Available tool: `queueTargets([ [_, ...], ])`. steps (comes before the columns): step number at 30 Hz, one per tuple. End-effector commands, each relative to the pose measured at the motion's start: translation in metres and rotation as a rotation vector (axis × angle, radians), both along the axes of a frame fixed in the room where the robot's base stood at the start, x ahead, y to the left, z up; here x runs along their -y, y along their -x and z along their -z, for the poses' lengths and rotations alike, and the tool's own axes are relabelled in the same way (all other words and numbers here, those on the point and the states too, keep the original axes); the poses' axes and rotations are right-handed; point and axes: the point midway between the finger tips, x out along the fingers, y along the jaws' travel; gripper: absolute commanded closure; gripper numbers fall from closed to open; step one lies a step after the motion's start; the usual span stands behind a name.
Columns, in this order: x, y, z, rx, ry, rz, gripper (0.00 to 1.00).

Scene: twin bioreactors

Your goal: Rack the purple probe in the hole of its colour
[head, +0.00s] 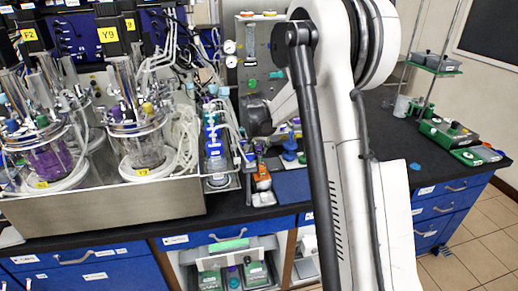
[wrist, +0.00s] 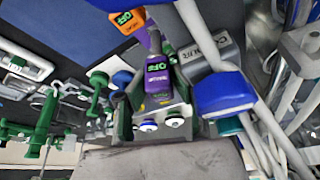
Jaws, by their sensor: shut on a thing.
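A broad grey part of my gripper (wrist: 165,160) fills the bottom edge. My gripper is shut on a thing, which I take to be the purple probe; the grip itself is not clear. In the head view, my dark wrist end (head: 259,118) is partly behind my white arm. I cannot make out the coloured holes.
Beside the purple body are an orange block (wrist: 127,20) and a grey box (wrist: 207,60). A blue-capped part (wrist: 222,92) with white tubing is close on the right. The glass bioreactors (head: 140,140) stand in a steel tray (head: 110,212). A blue mat (head: 292,187) lies on the bench.

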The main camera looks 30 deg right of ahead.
Motion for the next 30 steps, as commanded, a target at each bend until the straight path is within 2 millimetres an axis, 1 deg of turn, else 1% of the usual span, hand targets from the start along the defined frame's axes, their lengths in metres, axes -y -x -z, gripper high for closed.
queueTargets([
  [5, 0.0, 0.0, 0.001, 0.001, -0.001, 0.0, 1.0],
  [17, -0.001, 0.0, 0.011, 0.0, -0.001, -0.001, 1.0],
  [30, -0.003, 0.0, 0.012, -0.001, -0.003, -0.004, 1.0],
])
